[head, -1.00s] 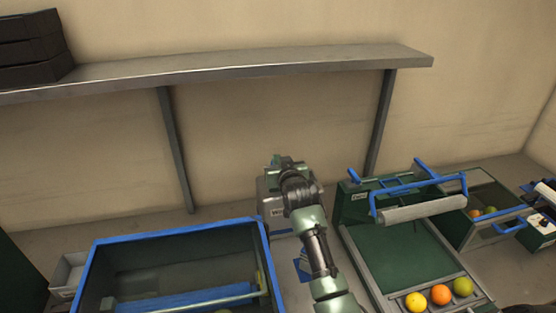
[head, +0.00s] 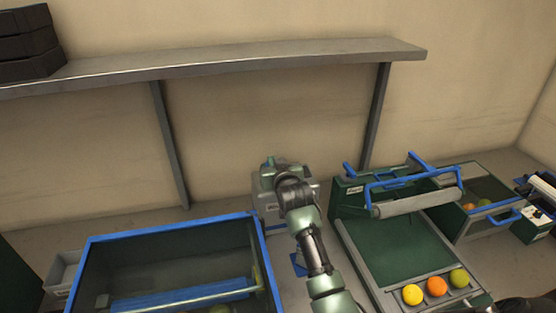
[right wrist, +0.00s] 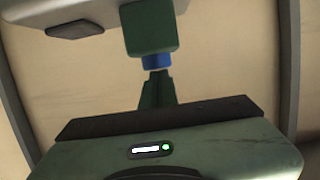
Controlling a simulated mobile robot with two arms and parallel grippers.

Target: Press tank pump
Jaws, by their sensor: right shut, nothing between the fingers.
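The blue-rimmed dark green tank (head: 165,231) stands at the lower left of the head view. A grey box (head: 270,212) with a small label stands on the counter just right of it, partly behind my right arm. My right gripper (head: 273,165) is at the top of this box, mostly hidden by its own wrist. In the right wrist view, my right gripper (right wrist: 157,88) is shut and empty. Its tips are just below a green block with a blue collar (right wrist: 156,61), which may be the pump; I cannot tell whether they touch. My left gripper is out of view.
A green sorting station with a grey roller (head: 415,203) stands at the right, with yellow and orange fruit in its front tray. A metal shelf (head: 240,62) runs above, carrying black crates (head: 30,42).

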